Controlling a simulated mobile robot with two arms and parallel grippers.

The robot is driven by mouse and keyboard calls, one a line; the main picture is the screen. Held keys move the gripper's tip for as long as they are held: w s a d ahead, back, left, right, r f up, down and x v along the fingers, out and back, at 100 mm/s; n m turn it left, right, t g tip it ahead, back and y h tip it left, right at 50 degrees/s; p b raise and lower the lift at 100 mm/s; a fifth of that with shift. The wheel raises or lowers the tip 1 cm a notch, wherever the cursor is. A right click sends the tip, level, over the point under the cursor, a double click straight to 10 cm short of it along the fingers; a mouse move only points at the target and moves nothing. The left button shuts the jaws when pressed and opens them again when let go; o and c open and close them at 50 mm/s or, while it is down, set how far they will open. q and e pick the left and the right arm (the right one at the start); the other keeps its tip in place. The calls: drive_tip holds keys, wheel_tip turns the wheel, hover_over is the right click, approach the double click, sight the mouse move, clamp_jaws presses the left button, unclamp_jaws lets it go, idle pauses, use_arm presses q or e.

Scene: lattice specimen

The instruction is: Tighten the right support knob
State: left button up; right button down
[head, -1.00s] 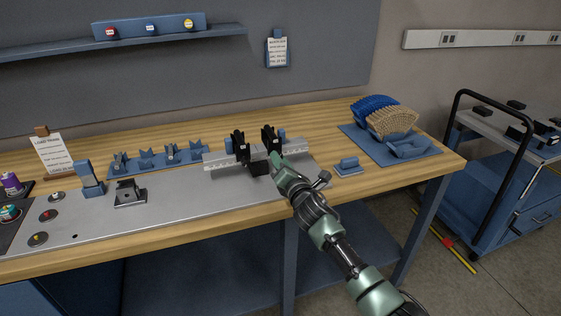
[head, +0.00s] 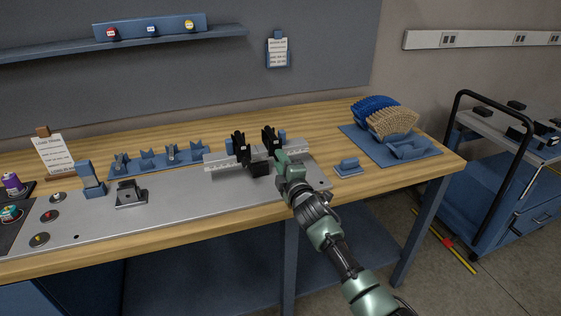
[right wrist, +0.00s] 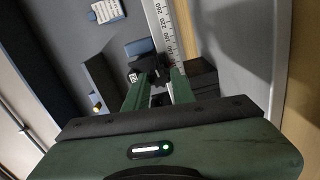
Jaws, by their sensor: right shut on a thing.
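The right support (head: 268,138) is a black upright on the ruled metal rail (head: 217,161) on the bench. It stands to the right of a similar black left support (head: 240,148). My right gripper (head: 279,156) is at the front of the rail, by the right support. In the right wrist view, my two green fingers (right wrist: 162,80) are closed around a small dark part at the rail, taken to be the support knob (right wrist: 160,76). Most of the knob is hidden by the fingers. My left gripper is not in view.
A black block (head: 259,168) sits in front of the rail between the supports. A small blue block (head: 348,163) on a plate lies to the right. A blue mat (head: 361,141) holding blue and tan lattice pieces is farther right. The wooden bench front is clear.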

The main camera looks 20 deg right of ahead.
drive_tip(key=m, duration=0.5)
drive_tip(key=shift+m+p, duration=0.3)
drive_tip(key=shift+p, duration=0.05)
drive_tip(key=m+p, duration=0.1)
drive_tip(key=m, duration=1)
drive_tip(key=shift+m+p, duration=0.3)
drive_tip(key=m, duration=0.5)
drive_tip(key=shift+d+m, duration=0.15)
drive_tip(key=shift+m, duration=0.15)
drive_tip(key=c, duration=1.2)
unclamp_jaws()
drive_tip(key=shift+o, duration=0.2)
drive_tip(key=shift+s, duration=0.1)
